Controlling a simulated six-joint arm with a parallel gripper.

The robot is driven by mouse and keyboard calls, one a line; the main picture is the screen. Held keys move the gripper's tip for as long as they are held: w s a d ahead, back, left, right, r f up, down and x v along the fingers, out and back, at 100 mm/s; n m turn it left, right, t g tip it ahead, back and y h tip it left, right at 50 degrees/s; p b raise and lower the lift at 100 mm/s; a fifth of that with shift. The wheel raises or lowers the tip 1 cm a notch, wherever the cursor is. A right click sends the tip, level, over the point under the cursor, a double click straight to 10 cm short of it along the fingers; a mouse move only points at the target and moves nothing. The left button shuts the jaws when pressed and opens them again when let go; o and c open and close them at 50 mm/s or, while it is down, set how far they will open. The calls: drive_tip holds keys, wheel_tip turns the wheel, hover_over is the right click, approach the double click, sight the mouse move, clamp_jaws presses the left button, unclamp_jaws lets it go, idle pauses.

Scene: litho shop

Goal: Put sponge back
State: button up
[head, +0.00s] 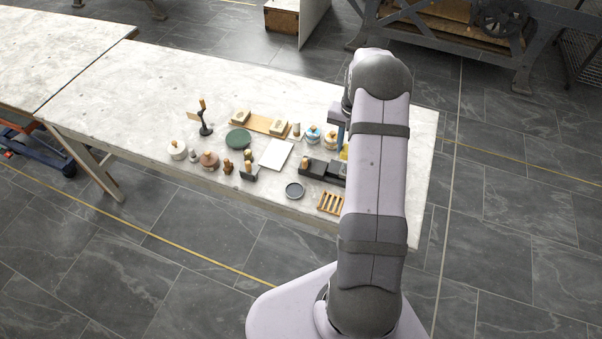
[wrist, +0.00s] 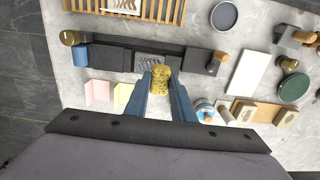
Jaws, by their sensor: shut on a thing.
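The sponge (wrist: 161,82) is a yellow, rough-faced piece between the two blue fingers of my gripper (wrist: 162,86) in the wrist view. The gripper is shut on it. The sponge appears at the edge of a long black tray (wrist: 190,57), beside a grey ribbed patch (wrist: 150,63). I cannot tell whether it touches the tray or hangs above it. In the head view the tray (head: 316,168) is partly behind my arm, which hides most of the gripper.
A blue block (wrist: 80,54) and brass-coloured knob (wrist: 69,37) are at the tray's left end. Pink (wrist: 97,91) and yellow (wrist: 122,95) pads lie close by. A slatted wooden rack (head: 330,203), dark dish (head: 294,190) and white sheet (head: 276,153) are around. The table's left part (head: 120,90) is clear.

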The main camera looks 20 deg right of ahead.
drive_tip(key=w+a+b, duration=0.1)
drive_tip(key=a+b, duration=0.1)
drive_tip(key=a, duration=0.1)
drive_tip(key=w+a+b, duration=0.2)
drive_tip(key=a, duration=0.2)
drive_tip(key=w+a+f+b, duration=0.1)
drive_tip(key=w+a+b, duration=0.1)
drive_tip(key=a, duration=0.1)
drive_tip(key=shift+a+f, duration=0.1)
drive_tip(key=shift+a, duration=0.25)
drive_tip(key=w+a+b, duration=0.2)
drive_tip(key=a+b, duration=0.4)
drive_tip(key=a, duration=0.7)
drive_tip(key=shift+s+f+p, duration=0.15)
drive_tip(key=shift+f+p, duration=0.55)
drive_tip(key=shift+f, duration=1.65)
drive_tip(key=shift+s+f+p, duration=0.1)
drive_tip(key=shift+f+p, duration=0.55)
drive_tip(key=shift+f, duration=1.65)
drive_tip(key=shift+f, duration=0.2)
drive_tip(key=o, duration=0.9)
